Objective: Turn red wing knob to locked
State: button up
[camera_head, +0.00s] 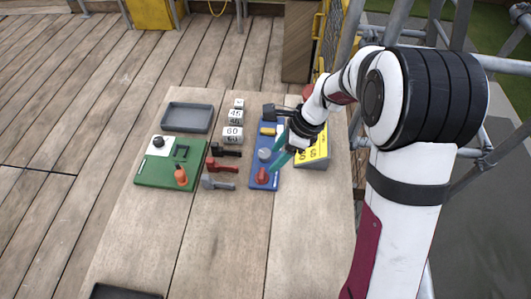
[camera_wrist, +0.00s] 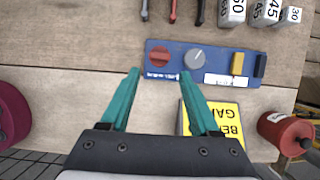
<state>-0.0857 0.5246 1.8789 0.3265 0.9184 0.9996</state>
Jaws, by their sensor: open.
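The red wing knob (camera_head: 262,176) sits at the near end of a blue panel (camera_head: 255,186) on the wooden table. In the wrist view the red knob (camera_wrist: 159,57) is at the panel's left, next to a round grey dial (camera_wrist: 195,57). Its lock setting cannot be read. My gripper (camera_wrist: 160,73), with two teal fingers, is open and empty. In the wrist view its fingertips lie either side of the knob's column in the picture, just below it, apart from the knob. In the head view the gripper (camera_head: 276,152) hangs over the panel's right side.
The panel also carries a yellow block (camera_wrist: 237,64) and a dark block (camera_wrist: 260,66). A yellow sign (camera_head: 315,150) stands to the right. Left are a red-handled tool (camera_head: 221,166), number blocks (camera_head: 233,132), a green board (camera_head: 160,176) and a grey tray (camera_head: 187,117).

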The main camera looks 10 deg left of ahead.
aim_at(262, 173)
jog(key=x, duration=0.9)
jog(key=shift+f, duration=0.1)
grip_shut()
